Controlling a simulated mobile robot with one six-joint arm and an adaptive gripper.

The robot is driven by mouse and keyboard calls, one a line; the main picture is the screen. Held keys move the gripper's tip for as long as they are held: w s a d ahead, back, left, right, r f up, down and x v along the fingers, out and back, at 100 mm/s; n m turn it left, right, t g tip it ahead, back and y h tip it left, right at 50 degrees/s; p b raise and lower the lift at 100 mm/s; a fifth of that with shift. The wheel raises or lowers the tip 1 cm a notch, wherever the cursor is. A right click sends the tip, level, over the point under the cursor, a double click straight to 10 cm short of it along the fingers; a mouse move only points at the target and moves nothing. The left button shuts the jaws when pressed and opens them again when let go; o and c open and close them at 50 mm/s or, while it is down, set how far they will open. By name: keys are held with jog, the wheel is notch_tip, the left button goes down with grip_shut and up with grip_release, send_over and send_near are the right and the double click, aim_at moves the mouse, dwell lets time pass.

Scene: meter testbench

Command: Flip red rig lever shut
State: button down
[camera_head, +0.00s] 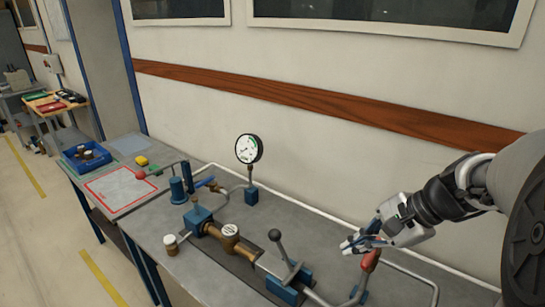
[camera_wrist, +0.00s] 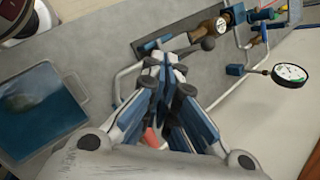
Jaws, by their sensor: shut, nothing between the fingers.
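My gripper (camera_head: 352,243) is shut and empty, reaching in from the right. In the wrist view my shut fingers (camera_wrist: 166,68) point toward the rig, and a bit of the red handle (camera_wrist: 152,138) shows between the finger linkages. Most of the lever is hidden there. I cannot tell whether a finger touches it.
A black-knobbed lever (camera_head: 281,252) on a blue base stands left of my gripper. A dial gauge (camera_head: 249,149) rises behind the pipes. A blue bin (camera_head: 86,156) and a red-outlined mat (camera_head: 120,190) lie at the far left. A bent pipe (camera_head: 415,280) runs to the right.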

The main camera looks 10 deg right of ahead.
jog(key=s+d+f+m+t, duration=0.1)
jog(key=s+d+m, duration=0.1)
jog(key=d, duration=0.4)
jog(key=s+d+f+m+t+y, duration=0.1)
jog(key=s+d+f+m+t, duration=0.1)
jog(key=d+m, duration=0.3)
jog(key=s+d+f+m+t+y, duration=0.1)
jog(key=s+d+m, duration=0.3)
jog(key=d, duration=0.4)
jog(key=shift+f+t, duration=0.6)
jog(key=shift+f, duration=0.05)
jog(key=b, duration=0.3)
send_near(370, 254)
jog(key=w+a+f, duration=0.3)
jog(key=f, duration=0.2)
jog(key=shift+w+m, duration=0.15)
jog(key=shift+m, duration=0.15)
